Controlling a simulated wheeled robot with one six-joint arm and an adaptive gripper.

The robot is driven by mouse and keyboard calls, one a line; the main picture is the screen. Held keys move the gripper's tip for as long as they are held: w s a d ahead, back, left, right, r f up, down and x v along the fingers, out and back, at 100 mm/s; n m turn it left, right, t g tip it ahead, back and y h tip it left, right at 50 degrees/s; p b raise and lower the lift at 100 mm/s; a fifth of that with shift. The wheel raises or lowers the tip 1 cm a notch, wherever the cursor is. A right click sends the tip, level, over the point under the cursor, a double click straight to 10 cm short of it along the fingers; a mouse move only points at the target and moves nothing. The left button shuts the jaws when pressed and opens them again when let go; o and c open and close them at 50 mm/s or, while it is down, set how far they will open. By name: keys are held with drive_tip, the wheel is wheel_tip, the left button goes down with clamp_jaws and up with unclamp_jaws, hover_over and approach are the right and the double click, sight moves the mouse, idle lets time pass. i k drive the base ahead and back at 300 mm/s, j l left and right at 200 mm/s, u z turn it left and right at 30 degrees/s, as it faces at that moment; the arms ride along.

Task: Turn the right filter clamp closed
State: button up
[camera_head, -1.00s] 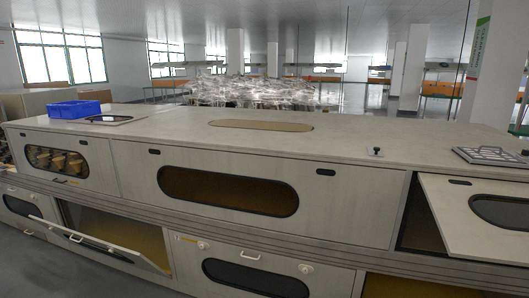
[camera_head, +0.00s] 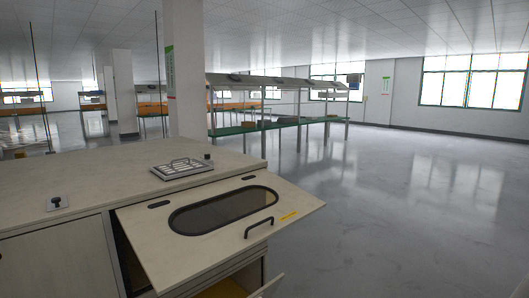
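A metal filter grille (camera_head: 183,168) with a raised handle lies on the cabinet top in the head view. A small dark knob (camera_head: 207,156) stands at its far right corner and may be the right filter clamp. Another black knob (camera_head: 57,202) sits on a small light plate, left of the grille near the cabinet's front edge. Both knobs are too small to tell how they are turned. My gripper is not in view.
A cabinet door (camera_head: 222,228) with a dark oval window and black handle (camera_head: 261,227) stands open, sticking out over the floor. Green-shelved workbenches (camera_head: 262,127) stand behind. The floor (camera_head: 430,220) on the right is clear.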

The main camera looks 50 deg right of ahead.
sight(207, 156)
drive_tip(key=z, duration=0.85)
drive_tip(key=i+l+z, duration=0.55)
drive_tip(key=i+z, duration=0.2)
drive_tip(key=i, duration=0.15)
drive_tip(key=i+l+z, duration=0.1)
drive_tip(key=i+z, duration=0.3)
drive_tip(key=i, duration=0.1)
